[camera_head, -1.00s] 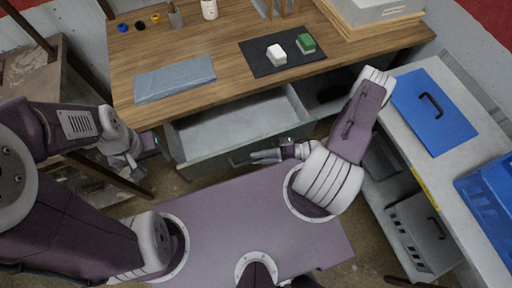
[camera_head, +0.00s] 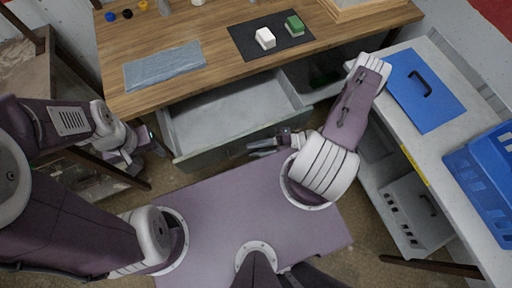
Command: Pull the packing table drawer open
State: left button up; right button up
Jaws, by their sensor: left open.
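The wooden packing table (camera_head: 215,55) stands across the top of the head view. Its grey drawer (camera_head: 235,105) is pulled out below the front edge, and its pale inside shows empty where visible. The drawer handle (camera_head: 236,153) is on the front panel, partly hidden by my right gripper (camera_head: 260,149). The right gripper's fingers lie along the front panel by the handle; whether they grip it or sit apart is too small to tell. My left gripper (camera_head: 139,153) is open and empty, left of the drawer.
A blue bag (camera_head: 164,66), a black mat (camera_head: 248,46) with a white block (camera_head: 265,38) and a green block (camera_head: 294,25) lie on the tabletop. A side counter at right holds a blue panel (camera_head: 420,90) and blue crate (camera_head: 485,185). A shelf frame stands at left.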

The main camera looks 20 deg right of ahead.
jog(key=shift+d, duration=0.1)
jog(key=b+v, duration=0.1)
jog(key=v, duration=0.8)
